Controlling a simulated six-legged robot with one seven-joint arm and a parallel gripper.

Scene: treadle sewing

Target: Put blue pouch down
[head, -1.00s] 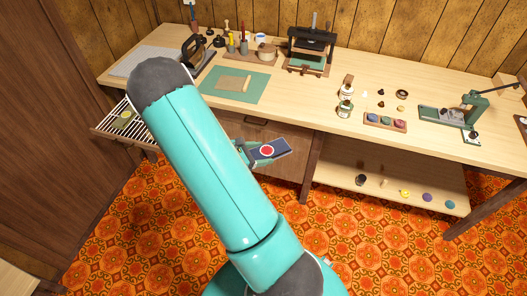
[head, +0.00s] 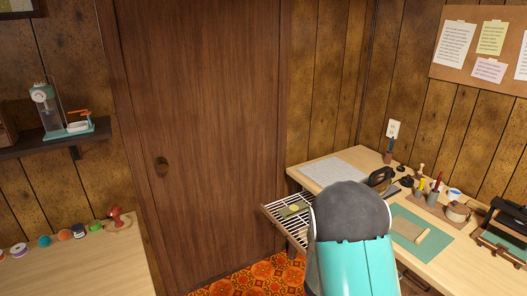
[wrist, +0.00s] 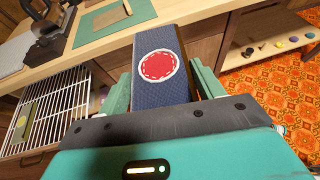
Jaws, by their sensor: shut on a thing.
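The blue pouch (wrist: 165,95) is dark blue with a round red patch stitched in white. In the wrist view it stands out ahead of my gripper (wrist: 160,90), whose green fingers are shut on its two sides. The pouch is held in the air in front of the workbench (wrist: 105,38). In the head view my teal arm hides the gripper and the pouch.
A wire rack (head: 291,212) with a small olive item (head: 294,208) juts from the bench's left end. A green mat (head: 420,235) and several tools lie on the bench. Another table (head: 80,265) with several coloured spools stands at left.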

